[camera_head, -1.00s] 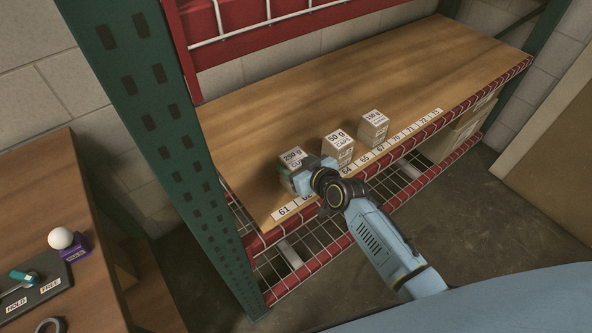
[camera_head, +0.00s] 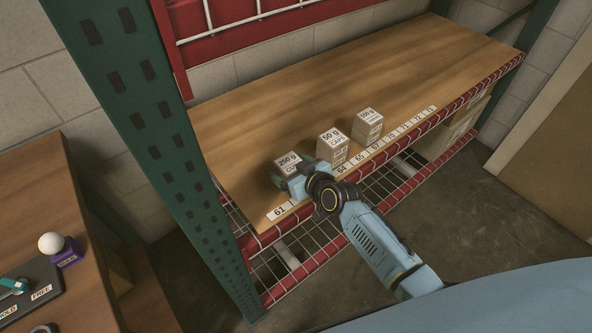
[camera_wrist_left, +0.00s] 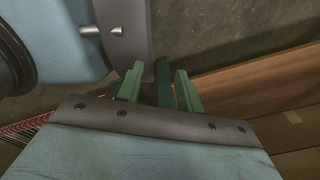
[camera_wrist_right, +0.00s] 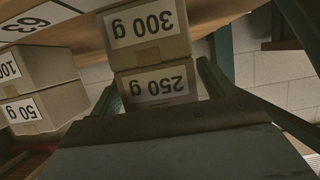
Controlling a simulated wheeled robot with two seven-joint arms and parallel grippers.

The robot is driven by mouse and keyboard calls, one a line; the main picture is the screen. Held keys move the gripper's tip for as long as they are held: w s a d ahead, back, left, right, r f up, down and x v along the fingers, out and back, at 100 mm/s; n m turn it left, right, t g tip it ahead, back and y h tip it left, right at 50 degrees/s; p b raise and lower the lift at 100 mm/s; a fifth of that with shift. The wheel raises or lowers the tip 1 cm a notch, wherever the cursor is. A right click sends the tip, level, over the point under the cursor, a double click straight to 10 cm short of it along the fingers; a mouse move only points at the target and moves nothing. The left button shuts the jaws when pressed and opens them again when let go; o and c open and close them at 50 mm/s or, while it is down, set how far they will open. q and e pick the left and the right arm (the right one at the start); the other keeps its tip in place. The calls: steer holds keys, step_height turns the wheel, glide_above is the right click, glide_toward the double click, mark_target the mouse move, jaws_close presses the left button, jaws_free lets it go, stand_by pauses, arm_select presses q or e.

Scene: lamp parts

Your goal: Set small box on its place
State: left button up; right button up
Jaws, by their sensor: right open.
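A small box labelled 250 g (camera_head: 288,161) stands at the near left end of the wooden shelf. In the right wrist view the 250 g box (camera_wrist_right: 155,85) is stacked with a 300 g box (camera_wrist_right: 146,35); the labels appear upside down. My right gripper (camera_head: 287,186) is at the front of this stack. Its fingers (camera_wrist_right: 158,95) are open, one on either side of the 250 g box. They partly hide the stack in the head view. My left gripper (camera_wrist_left: 158,85) shows only in its wrist view, its fingers apart, with a dark green piece visible between them.
The shelf (camera_head: 300,95) has a strip of number labels (camera_head: 385,148) along its front edge. Stacks topped by a 50 g box (camera_head: 332,146) and another box (camera_head: 368,124) stand to the right. A green rack post (camera_head: 165,150) rises at left. The shelf behind the boxes is clear.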

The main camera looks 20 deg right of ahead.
steer(key=shift+s+r, duration=0.2)
steer(key=shift+r, duration=0.05)
arm_select(q)
steer(key=d+r+p, duration=0.3)
steer(key=shift+r, duration=0.1)
arm_select(e)
steer(key=v, duration=1.1)
steer(key=shift+s, duration=0.25)
steer(key=shift+d, duration=0.2)
